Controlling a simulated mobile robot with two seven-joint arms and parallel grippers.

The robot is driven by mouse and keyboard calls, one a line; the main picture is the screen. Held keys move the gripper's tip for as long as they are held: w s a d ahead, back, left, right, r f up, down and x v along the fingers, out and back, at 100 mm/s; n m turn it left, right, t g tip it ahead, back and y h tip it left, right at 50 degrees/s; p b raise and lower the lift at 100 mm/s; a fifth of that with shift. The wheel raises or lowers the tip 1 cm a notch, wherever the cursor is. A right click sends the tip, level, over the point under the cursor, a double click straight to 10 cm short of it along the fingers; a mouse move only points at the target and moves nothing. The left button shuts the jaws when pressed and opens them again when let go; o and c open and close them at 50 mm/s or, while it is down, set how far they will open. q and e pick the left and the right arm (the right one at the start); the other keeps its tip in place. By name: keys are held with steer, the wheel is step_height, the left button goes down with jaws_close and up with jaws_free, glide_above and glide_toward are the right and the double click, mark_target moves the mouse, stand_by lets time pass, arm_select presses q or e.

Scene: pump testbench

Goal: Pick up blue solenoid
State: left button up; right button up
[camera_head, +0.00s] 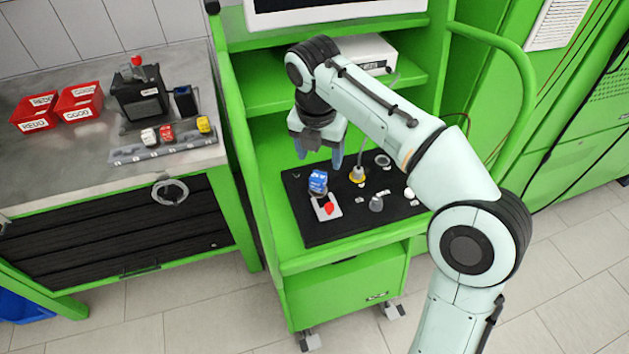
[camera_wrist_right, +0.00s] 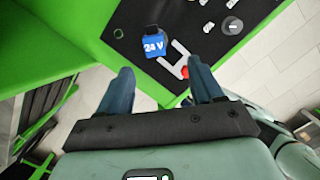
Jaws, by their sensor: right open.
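The blue solenoid (camera_head: 317,182) stands on the black panel of the green testbench, just behind a white plate with a red part (camera_head: 328,207). In the right wrist view the solenoid (camera_wrist_right: 155,45) shows a white "24 V" label and lies beyond the fingertips, between their lines. My right gripper (camera_head: 320,155) is above and behind the solenoid, fingers pointing down. In the wrist view its two blue-grey fingers (camera_wrist_right: 160,80) are wide apart with nothing between them. My left gripper is in no view.
A green shelf frame (camera_head: 240,170) rises at the left. A steel table (camera_head: 60,170) with red bins (camera_head: 78,103) stands further left.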

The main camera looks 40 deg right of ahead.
mark_target(319, 174)
steer(key=f, duration=0.4)
steer(key=shift+w+d+f+b, duration=0.15)
steer(key=shift+d+b, duration=0.15)
steer(key=shift+b, duration=0.1)
steer(key=shift+w+d+f+b, duration=0.1)
steer(key=shift+w+f+b, duration=0.15)
steer(key=shift+f, duration=0.65)
steer(key=shift+w+d+f+b, duration=0.15)
steer(key=shift+w+f, duration=0.1)
steer(key=shift+f, duration=0.6)
steer(key=shift+w+d+f+b, duration=0.15)
steer(key=shift+w+f, duration=0.1)
steer(key=shift+f, duration=0.65)
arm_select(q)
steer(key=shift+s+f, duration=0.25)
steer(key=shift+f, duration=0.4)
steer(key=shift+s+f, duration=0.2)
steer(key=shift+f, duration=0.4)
arm_select(e)
steer(key=c, duration=1.2)
steer(key=shift+r, duration=0.1)
